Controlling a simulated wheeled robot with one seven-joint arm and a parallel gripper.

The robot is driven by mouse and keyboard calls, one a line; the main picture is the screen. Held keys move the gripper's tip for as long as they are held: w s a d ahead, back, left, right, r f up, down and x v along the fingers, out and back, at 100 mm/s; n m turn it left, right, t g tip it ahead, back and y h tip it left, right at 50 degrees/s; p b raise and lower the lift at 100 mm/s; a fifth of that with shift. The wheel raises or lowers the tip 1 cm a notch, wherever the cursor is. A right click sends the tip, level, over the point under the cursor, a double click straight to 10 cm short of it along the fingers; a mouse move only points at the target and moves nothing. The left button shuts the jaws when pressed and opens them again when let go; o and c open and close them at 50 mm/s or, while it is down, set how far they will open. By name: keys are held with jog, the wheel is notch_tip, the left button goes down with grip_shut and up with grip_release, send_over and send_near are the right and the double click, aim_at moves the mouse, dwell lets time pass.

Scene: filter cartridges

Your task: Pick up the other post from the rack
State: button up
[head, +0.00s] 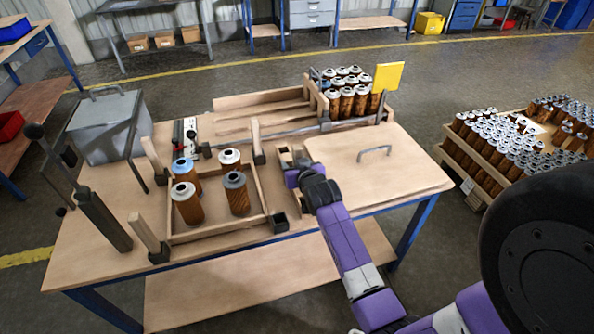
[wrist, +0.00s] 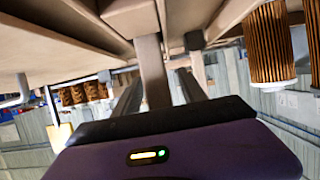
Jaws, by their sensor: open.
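My gripper (head: 291,172) is at a small wooden rack (head: 285,154) beside the square frame on the table. In the wrist view, which looks upside down, my gripper (wrist: 158,80) is open, with its two dark fingers on either side of a pale wooden post (wrist: 151,65). I cannot tell whether the fingers touch it. In the head view my gripper hides most of that spot. Other wooden posts stand at three frame corners: front left (head: 148,234), back left (head: 154,158) and back right (head: 257,140). The front-right corner has a dark socket (head: 278,222) without a post.
Several filter cartridges (head: 187,204) stand inside the wooden frame (head: 213,236). A crate of cartridges (head: 312,95) with a yellow card (head: 388,76) is at the back. A board with a handle (head: 374,153) lies right of my gripper. A grey box (head: 105,122) and a lever press (head: 103,219) are at left.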

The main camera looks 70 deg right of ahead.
jog(key=shift+c, duration=0.2)
grip_shut()
jog(key=shift+r, duration=0.1)
